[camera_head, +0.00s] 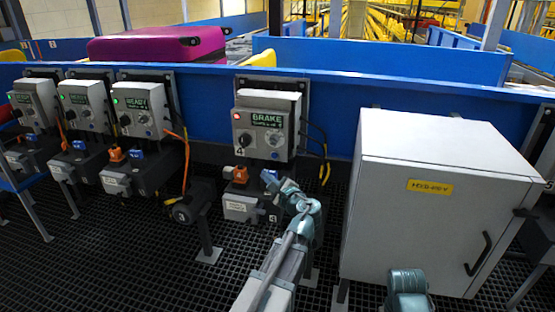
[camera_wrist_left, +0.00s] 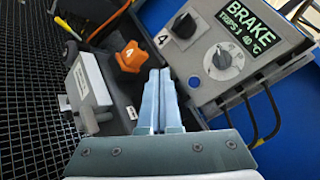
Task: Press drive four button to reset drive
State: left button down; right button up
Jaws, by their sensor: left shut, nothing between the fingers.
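The drive four box (camera_head: 266,128) is light grey, with a lit red lamp (camera_head: 237,116) and a green-text display reading BRAKE (camera_head: 267,120). It carries a black knob (camera_wrist_left: 184,27) beside a "4" label and a round grey dial (camera_wrist_left: 222,61). A small round button (camera_wrist_left: 195,83) shows below the dial, close to the fingers. My left gripper (camera_head: 270,179) is shut and empty, in front of and below the box.
Several similar drive boxes (camera_head: 139,109) stand left, those readable showing READY with green lamps. A large grey cabinet (camera_head: 440,190) stands right of my left arm. Black cables (camera_head: 316,140) hang beside drive four. A blue conveyor wall (camera_head: 350,92) runs behind; dark grating covers the floor.

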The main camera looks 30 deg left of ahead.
aim_at(275, 171)
pick_arm(q)
jog(key=shift+w, duration=0.1)
jog(key=shift+w+a, duration=0.35)
jog(key=shift+w, duration=1.05)
jog(key=shift+w+a, duration=0.35)
jog(key=shift+w, duration=1.05)
jog(key=shift+w+a, duration=0.35)
jog(key=shift+w, duration=1.05)
jog(key=shift+w+a, duration=0.1)
jog(key=shift+w, duration=0.3)
jog(key=shift+w+a, duration=0.1)
jog(key=shift+w, duration=0.3)
jog(key=shift+s, duration=0.15)
jog(key=shift+s+d, duration=0.25)
jog(key=shift+s, duration=0.45)
jog(key=shift+s+d, duration=0.2)
jog(key=shift+s, duration=0.6)
jog(key=shift+s+d, duration=0.15)
jog(key=shift+s, duration=0.7)
jog(key=shift+s+d, duration=0.2)
jog(key=shift+s, duration=0.6)
